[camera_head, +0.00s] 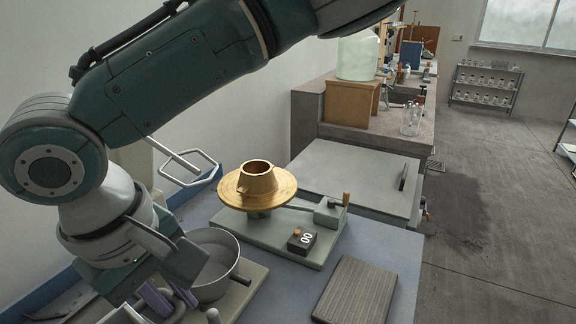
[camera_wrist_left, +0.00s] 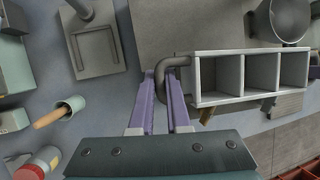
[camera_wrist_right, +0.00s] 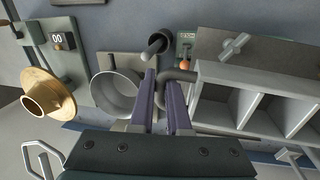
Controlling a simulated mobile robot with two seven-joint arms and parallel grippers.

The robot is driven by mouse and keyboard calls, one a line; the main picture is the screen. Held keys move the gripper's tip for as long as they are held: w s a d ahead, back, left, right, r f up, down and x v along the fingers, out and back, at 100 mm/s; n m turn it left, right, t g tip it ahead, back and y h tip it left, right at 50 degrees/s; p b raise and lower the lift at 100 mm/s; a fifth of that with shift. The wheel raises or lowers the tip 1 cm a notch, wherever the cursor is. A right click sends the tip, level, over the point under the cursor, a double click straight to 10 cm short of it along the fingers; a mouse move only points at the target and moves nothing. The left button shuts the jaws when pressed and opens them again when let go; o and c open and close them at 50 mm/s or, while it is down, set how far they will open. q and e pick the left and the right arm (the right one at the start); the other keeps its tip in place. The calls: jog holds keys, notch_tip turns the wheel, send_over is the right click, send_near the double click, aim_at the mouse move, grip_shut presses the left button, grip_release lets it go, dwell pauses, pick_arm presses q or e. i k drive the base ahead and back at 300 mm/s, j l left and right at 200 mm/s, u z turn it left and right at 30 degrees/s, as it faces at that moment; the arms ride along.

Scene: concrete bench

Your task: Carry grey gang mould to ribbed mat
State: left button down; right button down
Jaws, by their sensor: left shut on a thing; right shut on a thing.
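The grey gang mould (camera_wrist_left: 247,58) is an open box with several square compartments. In the left wrist view my left gripper (camera_wrist_left: 162,85) is shut on the dark bent handle at its end. In the right wrist view the mould (camera_wrist_right: 232,78) shows at the right, and my right gripper (camera_wrist_right: 162,84) is shut on another such handle. In the head view my right gripper (camera_head: 166,299) is at the lower left; my left gripper and the mould do not show clearly. The ribbed mat (camera_head: 355,290) lies bare, flat and dark brown-grey at the bench's lower right, apart from the grippers.
A gold banding wheel (camera_head: 283,184) on a green base stands mid-bench, with a small black "00" counter (camera_head: 302,240) in front. A steel pan (camera_head: 214,264) is beside my right gripper. Blue-grey bench around the mat is clear. A cup (camera_wrist_left: 69,106) with a wooden handle shows too.

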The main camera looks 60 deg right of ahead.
aim_at(354, 304)
jog(key=i+z, duration=0.1)
jog(key=z, duration=0.4)
jog(key=i+l+z, duration=0.1)
jog(key=z, duration=0.35)
jog(key=i+z, duration=0.1)
jog(key=z, duration=0.4)
jog(key=i+z, duration=0.1)
jog(key=z, duration=0.35)
jog(key=i+j+z, duration=0.1)
jog(key=z, duration=0.4)
